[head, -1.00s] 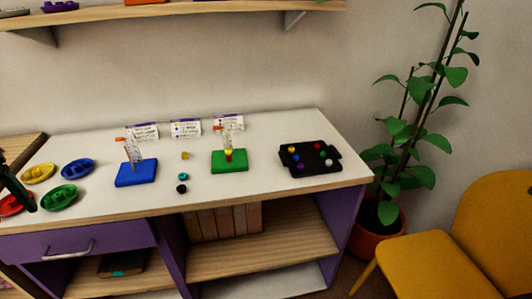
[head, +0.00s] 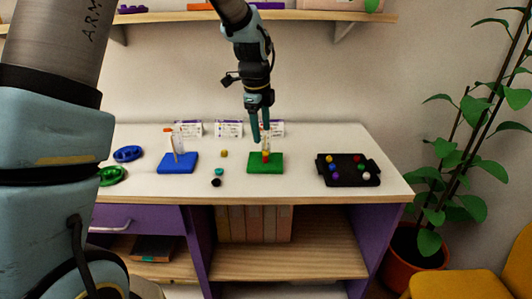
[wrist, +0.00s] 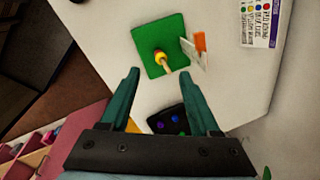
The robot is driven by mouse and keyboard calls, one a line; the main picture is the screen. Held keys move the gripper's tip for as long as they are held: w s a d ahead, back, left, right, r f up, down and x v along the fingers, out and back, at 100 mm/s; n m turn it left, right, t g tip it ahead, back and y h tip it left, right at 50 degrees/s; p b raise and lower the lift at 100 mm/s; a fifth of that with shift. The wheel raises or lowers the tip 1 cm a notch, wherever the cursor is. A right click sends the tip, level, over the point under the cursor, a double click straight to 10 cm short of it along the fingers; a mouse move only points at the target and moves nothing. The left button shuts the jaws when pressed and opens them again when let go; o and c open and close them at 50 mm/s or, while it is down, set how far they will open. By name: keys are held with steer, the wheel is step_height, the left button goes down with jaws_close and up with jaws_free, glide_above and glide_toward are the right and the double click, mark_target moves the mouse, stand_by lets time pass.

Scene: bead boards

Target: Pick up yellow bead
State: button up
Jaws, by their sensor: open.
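A loose yellow bead (head: 224,153) lies on the white table between the blue board (head: 178,168) and the green board (head: 256,168). A third yellow bead (head: 330,158) sits in the black tray (head: 347,182). My gripper (head: 260,136) is open and empty above the green board. In the wrist view its fingers (wrist: 160,80) are apart, with the green board (wrist: 148,38) beyond them and the tray (wrist: 157,122) partly hidden.
A teal bead (head: 219,171) and a black bead (head: 216,183) lie on the table (head: 300,188). Printed cards (head: 229,128) stand at the back. Blue and green dishes (head: 112,176) are at the left, partly behind my body. A shelf (head: 300,16) hangs above. A plant stands right.

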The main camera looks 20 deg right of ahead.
mark_target(264, 151)
steer(key=shift+w+d+f+p, duration=0.2)
steer(key=shift+f+p, duration=0.25)
steer(key=shift+f, duration=0.7)
steer(key=shift+w+d+f+p, duration=0.2)
steer(key=shift+f+p, duration=0.25)
steer(key=shift+f, duration=0.75)
steer(key=shift+w+d+f+p, duration=0.15)
steer(key=shift+f+p, duration=0.3)
steer(key=shift+f, duration=0.7)
jaws_close()
